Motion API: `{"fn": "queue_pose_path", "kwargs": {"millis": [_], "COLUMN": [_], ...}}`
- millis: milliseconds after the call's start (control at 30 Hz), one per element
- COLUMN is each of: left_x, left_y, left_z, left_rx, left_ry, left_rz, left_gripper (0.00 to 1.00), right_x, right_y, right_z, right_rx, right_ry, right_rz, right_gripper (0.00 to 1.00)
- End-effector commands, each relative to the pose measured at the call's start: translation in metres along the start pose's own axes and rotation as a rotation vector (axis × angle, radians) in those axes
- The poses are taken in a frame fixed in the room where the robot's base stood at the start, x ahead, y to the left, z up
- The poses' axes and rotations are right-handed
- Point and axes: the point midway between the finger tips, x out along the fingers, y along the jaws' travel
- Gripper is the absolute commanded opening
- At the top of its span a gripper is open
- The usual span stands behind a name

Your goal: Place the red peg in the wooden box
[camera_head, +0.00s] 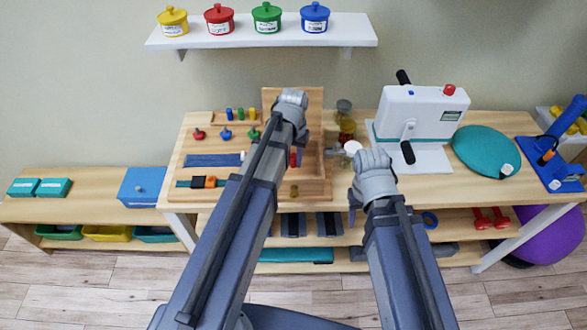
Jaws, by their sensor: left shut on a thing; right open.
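The wooden box (316,179) stands on the table with its lid (316,100) raised at the back. My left gripper (296,143) is over the left part of the box, shut, its fingers mostly hidden behind my own wrist. A small red piece, which looks like the red peg (293,158), shows just below that gripper with a blue piece right beside it. The contact between fingers and peg is hidden. My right gripper (354,207) is open and empty, right of the box at the table's front edge.
Jars (346,130) and a white hand-crank machine (421,113) are right of the box. A teal cushion (484,150) lies further right. A shelf (263,38) with several pots hangs above.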

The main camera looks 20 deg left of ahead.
Motion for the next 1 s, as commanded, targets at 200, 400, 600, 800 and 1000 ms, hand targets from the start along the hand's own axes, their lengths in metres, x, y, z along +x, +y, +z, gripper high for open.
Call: {"fn": "queue_pose_path", "kwargs": {"millis": [200, 400, 600, 800, 1000], "left_x": [0.031, 0.035, 0.035, 0.037, 0.037], "left_y": [0.000, 0.000, 0.000, 0.000, 0.000], "left_z": [0.000, 0.000, 0.000, 0.000, 0.000], "left_rx": [0.000, 0.000, 0.000, 0.000, 0.000], "left_ry": [0.000, 0.000, 0.000, 0.000, 0.000], "left_rz": [0.000, 0.000, 0.000, 0.000, 0.000], "left_gripper": [0.00, 0.00, 0.00, 0.37, 0.58], "right_x": [0.030, 0.035, 0.035, 0.037, 0.037], "right_y": [-0.003, -0.003, -0.003, -0.004, -0.004], "right_z": [-0.002, -0.002, -0.002, -0.002, -0.002], "right_rx": [0.000, 0.000, 0.000, 0.000, 0.000], "right_ry": [0.000, 0.000, 0.000, 0.000, 0.000], "right_rz": [0.000, 0.000, 0.000, 0.000, 0.000], "right_gripper": [0.54, 0.54, 0.54, 0.54, 0.54]}}
